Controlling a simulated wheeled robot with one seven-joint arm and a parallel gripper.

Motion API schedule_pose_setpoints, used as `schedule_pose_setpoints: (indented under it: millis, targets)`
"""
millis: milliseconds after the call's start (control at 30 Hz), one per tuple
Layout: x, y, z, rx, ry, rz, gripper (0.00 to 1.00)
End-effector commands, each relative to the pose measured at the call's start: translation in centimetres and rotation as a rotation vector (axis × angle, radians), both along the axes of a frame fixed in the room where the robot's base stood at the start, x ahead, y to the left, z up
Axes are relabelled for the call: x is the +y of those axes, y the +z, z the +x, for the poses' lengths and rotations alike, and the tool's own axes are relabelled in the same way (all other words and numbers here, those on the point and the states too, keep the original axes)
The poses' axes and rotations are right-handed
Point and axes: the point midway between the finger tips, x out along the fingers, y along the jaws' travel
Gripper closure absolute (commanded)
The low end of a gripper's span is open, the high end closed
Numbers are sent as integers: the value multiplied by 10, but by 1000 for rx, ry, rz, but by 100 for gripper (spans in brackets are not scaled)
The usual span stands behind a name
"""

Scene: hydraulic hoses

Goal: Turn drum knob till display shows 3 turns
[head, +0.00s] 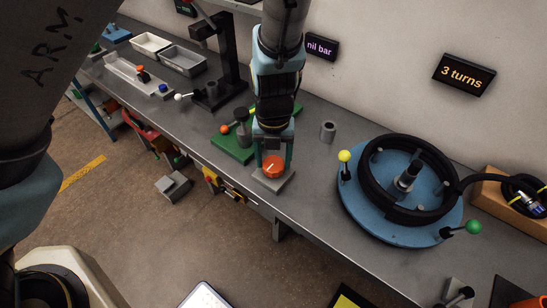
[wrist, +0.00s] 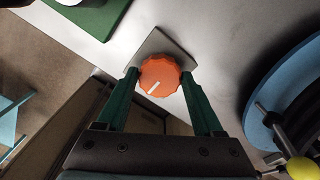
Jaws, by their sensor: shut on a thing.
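The orange drum knob (head: 273,166) sits on a small grey base plate (head: 272,184) at the bench's front edge. My gripper (head: 273,162) reaches down over it from above. In the wrist view the knob (wrist: 159,76) is between my green fingertips (wrist: 159,78), which are shut on its sides. A white pointer line on the knob slants from lower left to upper right there. The display (head: 464,74) on the back wall reads "3 turns" in yellow letters.
A blue turntable (head: 357,203) with a coiled black hose (head: 366,187) stands right of the knob; its yellow-tipped lever (head: 345,157) rises nearby. A grey cylinder (head: 328,131) stands behind. A green plate (head: 232,146) with fittings lies to the left. Another sign (head: 322,46) reads "nil bar".

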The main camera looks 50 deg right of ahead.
Motion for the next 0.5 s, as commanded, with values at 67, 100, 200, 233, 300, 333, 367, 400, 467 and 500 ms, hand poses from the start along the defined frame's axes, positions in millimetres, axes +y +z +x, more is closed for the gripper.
schedule_pose_setpoints:
  millis: [67, 100, 200, 233, 300, 333, 367, 400, 467, 500]
  targets:
    - [0, 0, 0, -1, 0, -1, 27]
    - [0, 0, 0, -1, 0, -1, 22]
    - [0, 0, 0, -1, -1, -1, 11]
    - [0, 0, 0, -1, -1, -1, 8]
    - [0, 0, 0, 0, -1, 0, 1]
    - [0, 0, 0, 0, -1, 0, 1]
    - [0, 0, 0, 0, -1, 0, 1]
    - [0, 0, 0, 0, -1, 0, 1]
    - [0, 0, 0, 0, -1, 0, 1]
    - [0, 0, 0, 0, -1, 0, 1]
